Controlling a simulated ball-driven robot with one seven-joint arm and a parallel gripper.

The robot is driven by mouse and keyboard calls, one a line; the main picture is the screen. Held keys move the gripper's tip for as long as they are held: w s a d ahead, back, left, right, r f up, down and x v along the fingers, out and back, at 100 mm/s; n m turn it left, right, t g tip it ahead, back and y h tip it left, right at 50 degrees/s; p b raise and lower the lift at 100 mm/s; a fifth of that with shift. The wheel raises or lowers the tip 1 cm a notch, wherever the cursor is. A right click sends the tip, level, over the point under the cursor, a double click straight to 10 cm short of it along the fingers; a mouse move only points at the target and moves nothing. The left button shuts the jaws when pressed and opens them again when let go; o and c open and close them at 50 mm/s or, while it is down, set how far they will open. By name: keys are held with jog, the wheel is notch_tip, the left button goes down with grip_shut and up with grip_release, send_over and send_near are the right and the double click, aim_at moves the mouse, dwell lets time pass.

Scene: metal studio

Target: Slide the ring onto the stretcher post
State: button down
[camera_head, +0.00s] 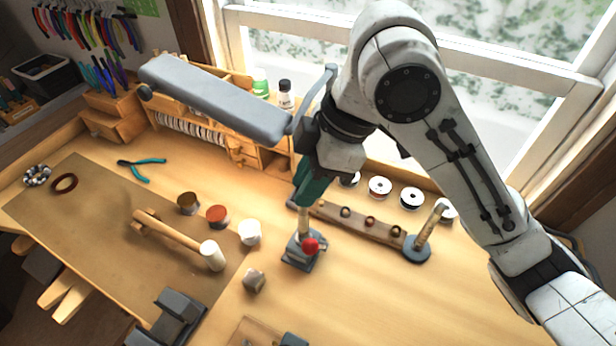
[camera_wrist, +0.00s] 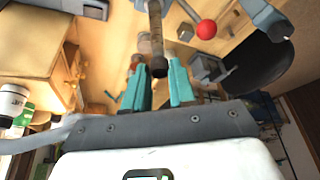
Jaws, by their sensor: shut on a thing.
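The stretcher (camera_head: 299,252) stands on the bench, a dark base with a red-knobbed lever. Its upright post (camera_head: 305,220) rises right under my gripper (camera_head: 306,203). In the wrist view the post (camera_wrist: 155,20) runs in line with the gap between my teal fingers (camera_wrist: 158,72), and its red knob (camera_wrist: 206,28) shows beside it. My gripper points down and is shut on the ring, which the fingers largely hide; I cannot pick out its outline. A dark round end (camera_wrist: 158,68) shows between the fingertips. I cannot tell whether the ring is around the post or just above it.
The front right bench is clear.

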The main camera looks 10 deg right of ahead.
jog(key=shift+f+b, duration=0.75)
jog(key=shift+f, duration=0.65)
jog(key=c, duration=0.8)
grip_release()
jog(key=shift+c, duration=0.2)
jog(key=v, duration=1)
jog(key=shift+d+r, duration=0.2)
jog(key=shift+r, duration=0.15)
